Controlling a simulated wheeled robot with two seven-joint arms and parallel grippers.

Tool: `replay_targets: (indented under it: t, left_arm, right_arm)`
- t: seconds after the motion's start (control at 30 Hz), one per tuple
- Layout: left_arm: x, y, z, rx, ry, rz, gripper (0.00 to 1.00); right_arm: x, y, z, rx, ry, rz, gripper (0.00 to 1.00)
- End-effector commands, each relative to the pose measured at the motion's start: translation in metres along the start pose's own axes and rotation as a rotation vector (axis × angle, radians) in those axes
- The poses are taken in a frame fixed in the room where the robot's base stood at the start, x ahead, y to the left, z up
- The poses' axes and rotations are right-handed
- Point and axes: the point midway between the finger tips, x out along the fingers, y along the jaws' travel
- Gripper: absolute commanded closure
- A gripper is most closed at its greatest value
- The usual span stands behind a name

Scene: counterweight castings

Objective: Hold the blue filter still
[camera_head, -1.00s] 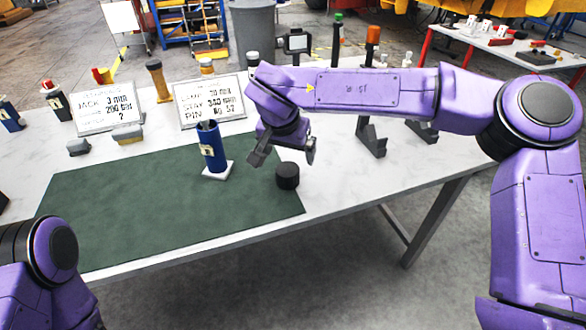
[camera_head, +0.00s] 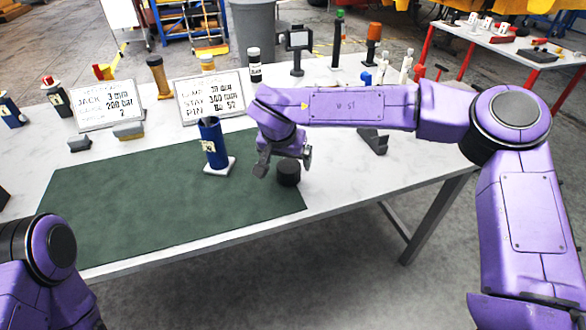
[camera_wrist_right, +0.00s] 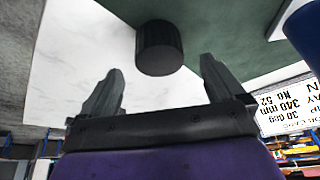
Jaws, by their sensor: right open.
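The blue filter (camera_head: 213,145) stands upright on a small white base (camera_head: 220,168) on the green mat (camera_head: 120,205). A strip of its blue side shows at the top right corner of the right wrist view (camera_wrist_right: 305,35). My right gripper (camera_head: 284,168) is open and empty, to the right of the filter and apart from it. A black cylinder (camera_head: 288,173) stands at the mat's right edge, by my right fingers; in the right wrist view it (camera_wrist_right: 159,48) lies beyond and between the open fingertips (camera_wrist_right: 160,75). My left gripper is not in view; only my left arm shows at lower left.
Two printed signs (camera_head: 108,100) (camera_head: 210,97) stand behind the mat. Grey and tan blocks (camera_head: 80,144) lie left of the filter. A dark angled bracket (camera_head: 372,142) stands right of my gripper. The left part of the mat is clear.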

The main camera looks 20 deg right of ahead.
Motion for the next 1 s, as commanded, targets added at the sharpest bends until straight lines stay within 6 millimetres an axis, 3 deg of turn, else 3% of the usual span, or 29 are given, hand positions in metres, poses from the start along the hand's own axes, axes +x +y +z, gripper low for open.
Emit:
replay_targets:
  t: [0.17,0.5,0.83,0.87,1.0]
  left_arm:
    - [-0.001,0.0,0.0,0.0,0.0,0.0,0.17]
    - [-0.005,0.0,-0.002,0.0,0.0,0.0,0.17]
    - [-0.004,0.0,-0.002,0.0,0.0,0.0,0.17]
    - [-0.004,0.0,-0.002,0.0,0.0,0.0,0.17]
    - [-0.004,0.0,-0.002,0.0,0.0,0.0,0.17]
  right_arm:
    - [0.004,0.0,0.001,-0.001,-0.002,0.001,0.04]
    - [0.05,0.001,0.007,0.0,-0.001,0.0,0.04]
    - [0.052,0.001,0.007,0.0,0.0,0.0,0.04]
    - [0.052,0.001,0.007,0.0,0.0,0.0,0.07]
    - [0.052,0.001,0.007,0.0,0.0,0.0,0.53]
